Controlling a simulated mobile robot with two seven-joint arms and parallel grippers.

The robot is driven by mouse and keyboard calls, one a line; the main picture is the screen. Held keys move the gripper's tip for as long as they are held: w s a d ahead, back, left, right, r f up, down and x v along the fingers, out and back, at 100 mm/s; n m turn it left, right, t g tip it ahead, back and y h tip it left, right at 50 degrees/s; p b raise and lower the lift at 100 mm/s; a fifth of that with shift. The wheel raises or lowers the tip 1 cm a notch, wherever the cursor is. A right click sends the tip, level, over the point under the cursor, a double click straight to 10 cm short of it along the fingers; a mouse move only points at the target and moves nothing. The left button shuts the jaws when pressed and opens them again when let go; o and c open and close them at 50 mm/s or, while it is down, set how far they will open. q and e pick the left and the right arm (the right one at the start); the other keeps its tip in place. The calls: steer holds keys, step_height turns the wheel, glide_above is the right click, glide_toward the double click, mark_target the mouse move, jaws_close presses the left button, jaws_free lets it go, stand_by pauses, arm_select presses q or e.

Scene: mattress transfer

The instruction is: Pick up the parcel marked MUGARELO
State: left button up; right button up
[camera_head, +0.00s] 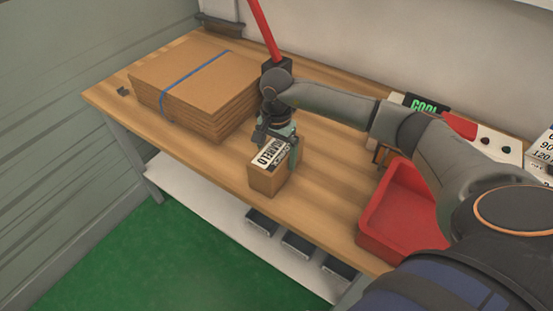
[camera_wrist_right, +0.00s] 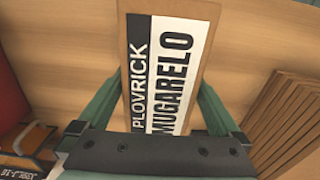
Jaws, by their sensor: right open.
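The parcel marked MUGARELO (camera_head: 268,180) is a small brown cardboard box standing on the wooden table, with a black and white label on top. In the right wrist view the label of the parcel (camera_wrist_right: 168,65) reads PLOVRICK and MUGARELO. My right gripper (camera_head: 276,143) is over the parcel from above. Its green fingers are open, one on each side of the box in the wrist view (camera_wrist_right: 158,100). I cannot tell whether the fingers touch it. My left gripper is not in view.
A strapped stack of flat cardboard (camera_head: 195,85) lies left of the parcel. A red tray (camera_head: 405,215) stands to the right, by the table's front edge. A red pole (camera_head: 263,28) rises behind the gripper. Bare wooden tabletop (camera_head: 325,185) lies between parcel and tray.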

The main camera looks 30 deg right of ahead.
step_height(320, 180, down, 3)
steer(key=shift+f, duration=0.15)
steer(key=c, duration=1.5)
steer(key=shift+c, duration=0.4)
